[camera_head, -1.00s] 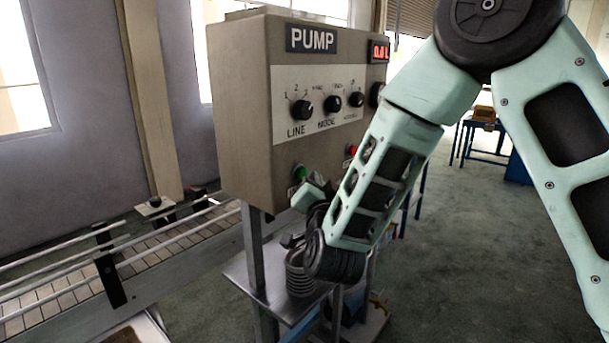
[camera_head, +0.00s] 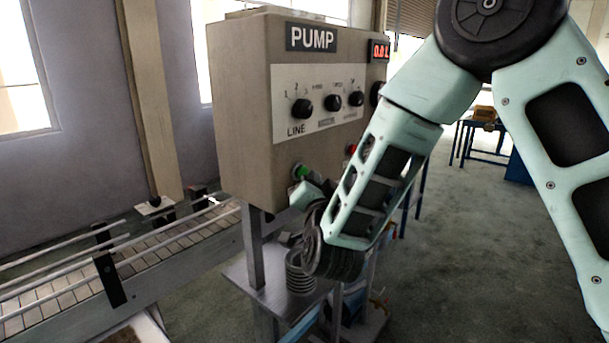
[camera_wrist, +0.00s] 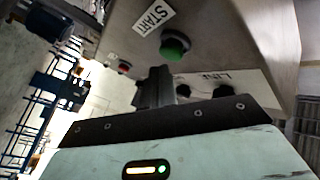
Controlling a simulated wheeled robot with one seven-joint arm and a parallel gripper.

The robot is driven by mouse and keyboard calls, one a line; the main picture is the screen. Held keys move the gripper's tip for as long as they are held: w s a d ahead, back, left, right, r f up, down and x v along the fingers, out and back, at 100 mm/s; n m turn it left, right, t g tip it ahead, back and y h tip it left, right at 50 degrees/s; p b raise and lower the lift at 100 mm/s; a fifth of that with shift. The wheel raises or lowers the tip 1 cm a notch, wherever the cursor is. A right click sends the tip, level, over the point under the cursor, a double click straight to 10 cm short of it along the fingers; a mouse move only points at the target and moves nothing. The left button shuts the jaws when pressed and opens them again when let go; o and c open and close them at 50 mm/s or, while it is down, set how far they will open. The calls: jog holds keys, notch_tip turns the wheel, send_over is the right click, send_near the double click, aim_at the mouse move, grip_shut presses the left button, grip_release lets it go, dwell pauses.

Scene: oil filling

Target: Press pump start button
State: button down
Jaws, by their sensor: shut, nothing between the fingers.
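The green pump start button (camera_head: 301,171) is on the lower front of the grey pump panel (camera_head: 240,110). In the wrist view the round green button (camera_wrist: 175,46) sits beside a white START label (camera_wrist: 154,17). My gripper (camera_head: 309,190) is shut and empty, just below and right of the button in the head view. In the wrist view the dark fingers of my gripper (camera_wrist: 160,70) end close to the button's lower left. I cannot tell whether they touch the panel. The button itself is not covered in the wrist view.
A red button (camera_wrist: 124,66) sits on the same panel, mostly hidden by my arm in the head view. Black knobs (camera_head: 332,103) line the panel above. A conveyor (camera_head: 130,265) runs at the left; a metal shelf (camera_head: 262,290) lies below.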

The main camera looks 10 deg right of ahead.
jog(key=shift+w+a, duration=0.15)
jog(key=shift+w, duration=0.05)
jog(key=shift+w+a+b, duration=0.35)
jog(key=shift+w, duration=0.1)
dwell(0.9)
jog(key=shift+s+d, duration=0.1)
jog(key=shift+s+d+b, duration=0.4)
jog(key=shift+s+d, duration=0.05)
jog(key=shift+s, duration=0.2)
jog(key=shift+s+d+b, duration=0.45)
jog(key=shift+s+d, duration=0.3)
jog(key=shift+s, duration=0.3)
jog(key=shift+s+d+b, duration=0.4)
jog(key=shift+s+d, duration=0.35)
jog(key=shift+s, duration=0.25)
